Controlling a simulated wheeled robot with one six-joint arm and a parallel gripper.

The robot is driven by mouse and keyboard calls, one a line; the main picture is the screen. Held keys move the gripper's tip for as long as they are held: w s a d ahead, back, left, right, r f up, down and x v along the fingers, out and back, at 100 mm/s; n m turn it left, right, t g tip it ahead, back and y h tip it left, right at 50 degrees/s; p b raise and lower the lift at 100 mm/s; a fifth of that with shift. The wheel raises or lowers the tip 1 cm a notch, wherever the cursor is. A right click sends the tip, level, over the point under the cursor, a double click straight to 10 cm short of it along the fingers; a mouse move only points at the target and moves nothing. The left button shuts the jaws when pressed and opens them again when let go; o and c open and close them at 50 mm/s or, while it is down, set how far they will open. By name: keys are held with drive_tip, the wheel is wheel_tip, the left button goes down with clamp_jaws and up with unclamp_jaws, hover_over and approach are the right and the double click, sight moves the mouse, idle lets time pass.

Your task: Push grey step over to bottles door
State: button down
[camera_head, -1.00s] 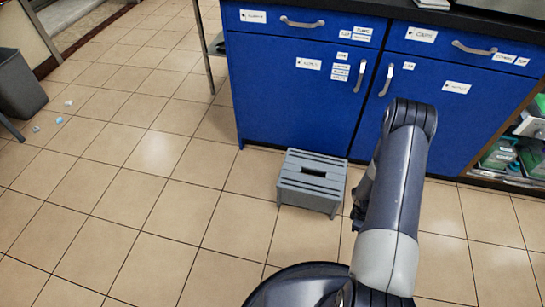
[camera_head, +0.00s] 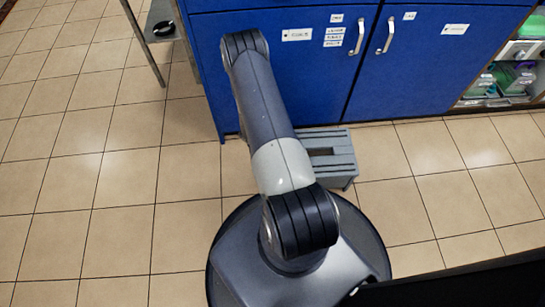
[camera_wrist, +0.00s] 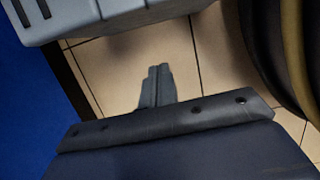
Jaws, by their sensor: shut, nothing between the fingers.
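The grey step (camera_head: 338,160) stands on the tiled floor against the blue cabinet, below the left door (camera_head: 290,80) and close to the seam with the right door (camera_head: 425,65). My arm covers its left part in the head view. The door labels are too small to read surely. In the wrist view the step's edge (camera_wrist: 95,22) fills the upper left. My gripper (camera_wrist: 158,72) is shut and empty, low over the floor, apart from the step in the picture. It is hidden behind my arm in the head view.
The blue cabinet (camera_wrist: 22,95) lies close along the left of the wrist view. Open shelves (camera_head: 500,80) with boxes stand at the right. A metal-legged table (camera_head: 150,45) stands at the upper left. The tiled floor on both sides is clear.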

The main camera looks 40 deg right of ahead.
drive_tip(key=s+d+f+b, duration=0.2)
drive_tip(key=d+f, duration=0.2)
drive_tip(key=shift+s+d, duration=0.15)
drive_tip(key=shift+s, duration=0.15)
